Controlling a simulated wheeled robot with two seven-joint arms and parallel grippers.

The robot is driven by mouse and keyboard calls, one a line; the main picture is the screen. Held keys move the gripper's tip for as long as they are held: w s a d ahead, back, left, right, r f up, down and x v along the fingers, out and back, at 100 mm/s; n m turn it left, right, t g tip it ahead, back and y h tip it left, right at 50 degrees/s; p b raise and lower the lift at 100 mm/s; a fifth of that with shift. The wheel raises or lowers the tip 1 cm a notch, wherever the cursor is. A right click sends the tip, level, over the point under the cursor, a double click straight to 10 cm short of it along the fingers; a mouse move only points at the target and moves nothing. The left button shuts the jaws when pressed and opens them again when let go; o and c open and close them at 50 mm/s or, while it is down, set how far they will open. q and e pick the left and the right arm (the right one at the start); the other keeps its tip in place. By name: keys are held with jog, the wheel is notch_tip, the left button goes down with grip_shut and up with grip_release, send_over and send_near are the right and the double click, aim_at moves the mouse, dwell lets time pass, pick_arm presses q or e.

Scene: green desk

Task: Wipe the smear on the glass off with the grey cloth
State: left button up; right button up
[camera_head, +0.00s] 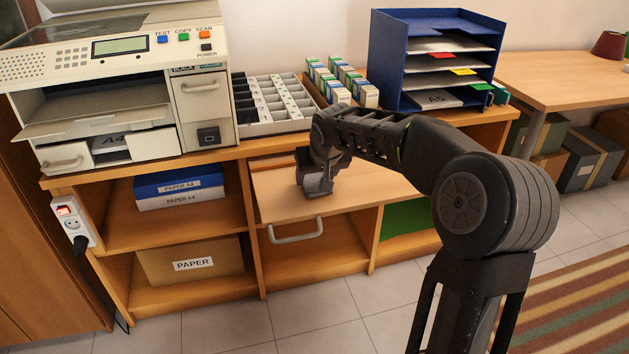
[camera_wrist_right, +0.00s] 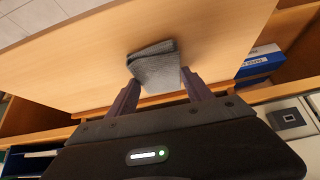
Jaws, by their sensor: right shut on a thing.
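My right gripper (camera_head: 316,188) is low over a pulled-out wooden board (camera_head: 375,190) at the middle of the cabinet. In the right wrist view, the right gripper (camera_wrist_right: 160,90) is shut on the folded grey cloth (camera_wrist_right: 153,66). The cloth sits between the fingers over the bare wood; I cannot tell whether it touches the board. In the head view I cannot tell the cloth from the dark gripper. The copier (camera_head: 120,68) stands at the left on the cabinet. My left gripper is out of view.
A divided tray (camera_head: 270,130), small boxes (camera_head: 340,80) and a blue paper rack (camera_head: 390,55) stand behind my right arm. The board's handle (camera_head: 296,236) sticks out in front. A power strip (camera_head: 74,220) hangs at the cabinet's left. The board is otherwise clear.

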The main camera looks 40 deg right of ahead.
aim_at(316, 179)
jog(key=shift+c, duration=1.2)
jog(key=shift+r+p, duration=2.3)
jog(key=shift+r, duration=0.75)
jog(key=shift+n+y, duration=0.5)
jog(key=shift+n, duration=0.4)
jog(key=a, duration=0.3)
jog(key=a+f, duration=0.1)
jog(key=a, duration=0.3)
jog(key=a+f, duration=0.1)
jog(key=a, duration=0.2)
jog(key=shift+s+a, duration=0.1)
jog(key=shift+a, duration=0.25)
jog(key=s+a+f+n+y, duration=0.1)
jog(key=s+a, duration=0.3)
jog(key=a, duration=0.9)
jog(key=shift+a+f+n, duration=0.2)
jog(key=shift+f+n, duration=0.5)
jog(key=shift+w, duration=0.1)
